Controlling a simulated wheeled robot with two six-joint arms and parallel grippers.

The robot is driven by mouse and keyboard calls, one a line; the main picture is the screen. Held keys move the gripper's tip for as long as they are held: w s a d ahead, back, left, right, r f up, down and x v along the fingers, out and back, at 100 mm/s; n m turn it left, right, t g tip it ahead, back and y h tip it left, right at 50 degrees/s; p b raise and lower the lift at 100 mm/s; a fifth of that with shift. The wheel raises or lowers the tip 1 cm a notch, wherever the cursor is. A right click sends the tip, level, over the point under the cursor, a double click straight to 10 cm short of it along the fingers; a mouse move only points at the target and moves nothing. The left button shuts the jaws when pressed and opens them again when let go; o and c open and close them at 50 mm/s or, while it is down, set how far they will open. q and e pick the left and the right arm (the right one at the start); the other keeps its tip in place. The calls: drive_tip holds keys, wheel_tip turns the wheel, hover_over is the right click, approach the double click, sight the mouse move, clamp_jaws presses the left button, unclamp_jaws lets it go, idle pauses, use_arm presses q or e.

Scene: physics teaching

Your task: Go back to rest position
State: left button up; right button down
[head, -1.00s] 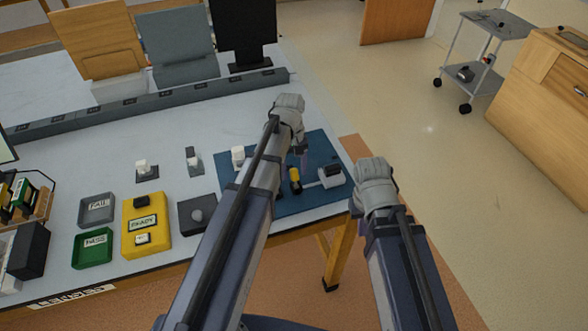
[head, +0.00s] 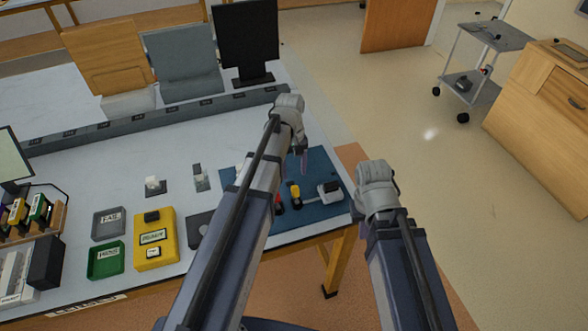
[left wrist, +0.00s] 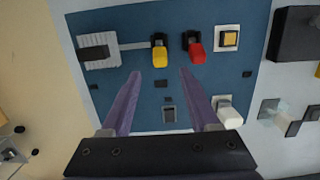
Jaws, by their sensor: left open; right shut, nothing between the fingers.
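My left gripper (head: 302,163) hangs over the blue board (head: 325,203) at the table's right end. In the left wrist view its two purple fingers (left wrist: 159,76) are spread, with nothing between them. The board (left wrist: 205,85) lies below them, with a yellow-handled part (left wrist: 159,56) and a red-handled part (left wrist: 194,48) just beyond the tips. My right gripper (head: 377,190) is out past the table's right edge, over the floor. Its fingers are hidden behind the wrist, and it holds nothing that I can see.
The table carries a yellow box (head: 154,240), a grey FAIL tray (head: 108,223), a green tray (head: 106,260) and a black monitor (head: 246,40). A wheeled cart (head: 485,65) and wooden cabinet (head: 545,110) stand at the right. The floor between is clear.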

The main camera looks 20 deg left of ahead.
use_arm(q)
drive_tip(key=s+d+f+m+y+b, duration=0.1)
drive_tip(key=s+d+f+m+b, duration=0.2)
drive_tip(key=s+d+m, duration=0.2)
drive_tip(key=s+d+f+m+t+y+b, duration=0.1)
drive_tip(key=s+d+f+m+b, duration=0.2)
drive_tip(key=s, duration=0.7)
drive_tip(key=d+m, duration=0.2)
drive_tip(key=d, duration=0.1)
drive_tip(key=shift+s+d+m, duration=0.15)
drive_tip(key=shift+s+m, duration=0.1)
drive_tip(key=shift+m, duration=0.05)
